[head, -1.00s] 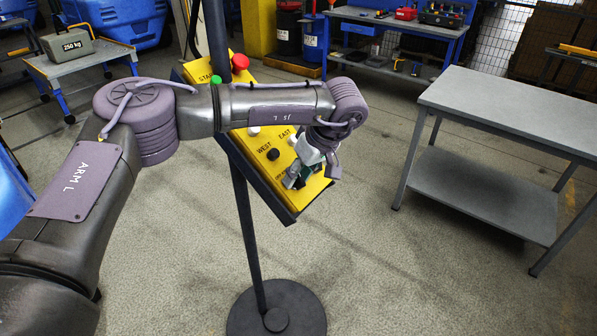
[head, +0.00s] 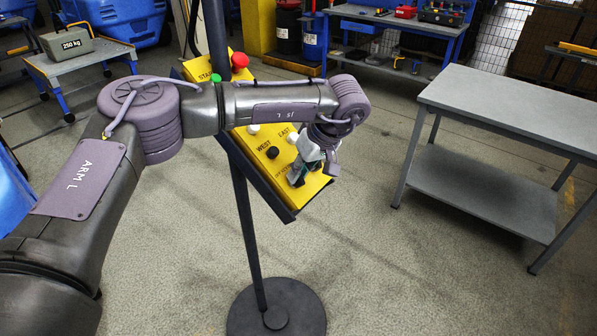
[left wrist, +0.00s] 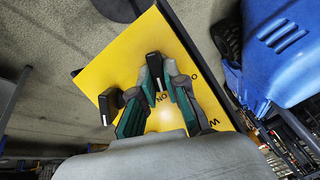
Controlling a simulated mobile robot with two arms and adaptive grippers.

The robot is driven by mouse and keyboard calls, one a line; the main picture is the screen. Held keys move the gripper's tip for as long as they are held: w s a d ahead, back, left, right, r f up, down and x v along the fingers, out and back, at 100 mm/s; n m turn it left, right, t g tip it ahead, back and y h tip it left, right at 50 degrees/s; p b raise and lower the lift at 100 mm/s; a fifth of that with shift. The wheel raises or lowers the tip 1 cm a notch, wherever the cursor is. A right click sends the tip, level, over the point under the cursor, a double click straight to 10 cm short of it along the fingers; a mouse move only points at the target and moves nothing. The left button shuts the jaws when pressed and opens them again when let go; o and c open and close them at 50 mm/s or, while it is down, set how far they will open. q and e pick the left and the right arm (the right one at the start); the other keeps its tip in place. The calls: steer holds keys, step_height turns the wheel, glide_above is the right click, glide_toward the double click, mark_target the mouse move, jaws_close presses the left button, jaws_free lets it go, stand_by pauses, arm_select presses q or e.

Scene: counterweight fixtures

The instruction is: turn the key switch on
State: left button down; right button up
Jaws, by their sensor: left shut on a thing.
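The yellow control panel (head: 263,139) stands tilted on a black post, with printed labels such as WEST and EAST. My left gripper (head: 297,178) is at the panel's lower end, pointing down at its face, and largely covers the switch there. In the left wrist view its teal and grey fingers (left wrist: 156,74) are shut on the black key switch (left wrist: 153,64), which has a white mark. The letters ON are printed close to the fingers. A second black knob (left wrist: 109,104) with a white line stands just outside the left finger. My right gripper is out of view.
A red button (head: 239,60) and a green one (head: 216,79) sit on the panel's upper end, with a black knob (head: 272,153) near WEST. A grey workbench (head: 510,110) stands to the right. The floor between is clear.

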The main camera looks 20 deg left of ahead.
arm_select(q)
steer(key=m, duration=0.2)
steer(key=m+g, duration=0.1)
steer(key=shift+d+f+m+y, duration=0.1)
steer(key=shift+f+m+y, duration=0.25)
steer(key=shift+m+y, duration=0.05)
steer(key=c, duration=1.2)
jaws_free()
steer(key=shift+w, duration=0.1)
steer(key=shift+r, duration=0.1)
steer(key=shift+r, duration=0.2)
steer(key=v, duration=1.1)
steer(key=shift+r, duration=0.25)
